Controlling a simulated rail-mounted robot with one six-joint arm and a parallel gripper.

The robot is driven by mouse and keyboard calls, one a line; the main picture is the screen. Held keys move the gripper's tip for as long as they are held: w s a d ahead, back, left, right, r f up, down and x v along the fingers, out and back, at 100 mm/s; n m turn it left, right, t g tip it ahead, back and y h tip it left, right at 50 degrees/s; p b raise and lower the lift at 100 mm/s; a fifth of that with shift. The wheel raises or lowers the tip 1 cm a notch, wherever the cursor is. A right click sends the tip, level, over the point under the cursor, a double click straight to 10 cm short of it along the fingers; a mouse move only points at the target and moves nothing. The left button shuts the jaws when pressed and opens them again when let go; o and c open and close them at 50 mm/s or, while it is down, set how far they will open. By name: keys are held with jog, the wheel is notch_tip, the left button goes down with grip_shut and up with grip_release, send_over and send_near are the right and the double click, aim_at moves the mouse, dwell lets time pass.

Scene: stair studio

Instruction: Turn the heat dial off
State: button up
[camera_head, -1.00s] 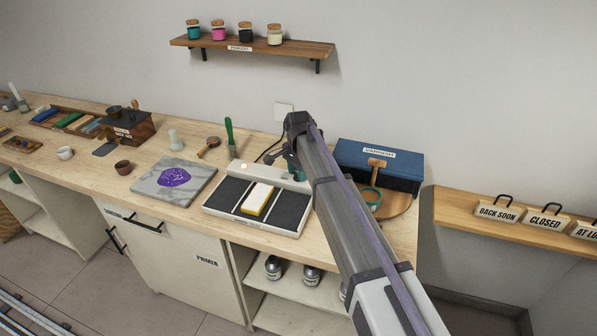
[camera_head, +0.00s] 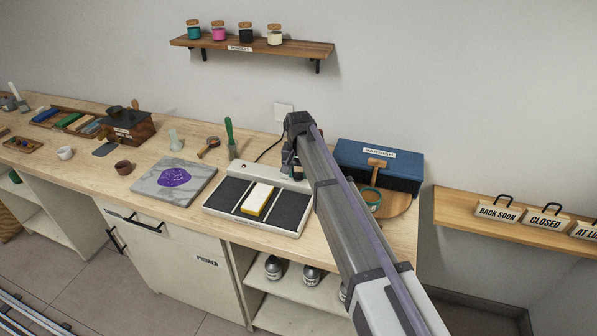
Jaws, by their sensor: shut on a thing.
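A white hot plate (camera_head: 239,218) with two dark panels and a raised back strip (camera_head: 256,173) stands on the wooden bench. A yellow-edged white block (camera_head: 257,198) lies in its middle. My gripper (camera_head: 291,169) is at the right end of the back strip, pointing down. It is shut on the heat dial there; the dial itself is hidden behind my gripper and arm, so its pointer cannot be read. The small lamp at the left of the back strip shows no bright glow.
A marble slab (camera_head: 200,185) with a purple patch lies left of the plate. A green-handled tool (camera_head: 230,140) stands behind it. A blue box (camera_head: 390,165) and a round wooden board (camera_head: 398,205) are right of my arm. A wall shelf (camera_head: 290,47) hangs above.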

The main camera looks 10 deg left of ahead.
aim_at(299, 173)
jog(key=shift+n, duration=2)
jog(key=o, duration=0.9)
notch_tip(299, 173, up, 11)
jog(key=p, duration=1.1)
jog(key=shift+f, duration=0.1)
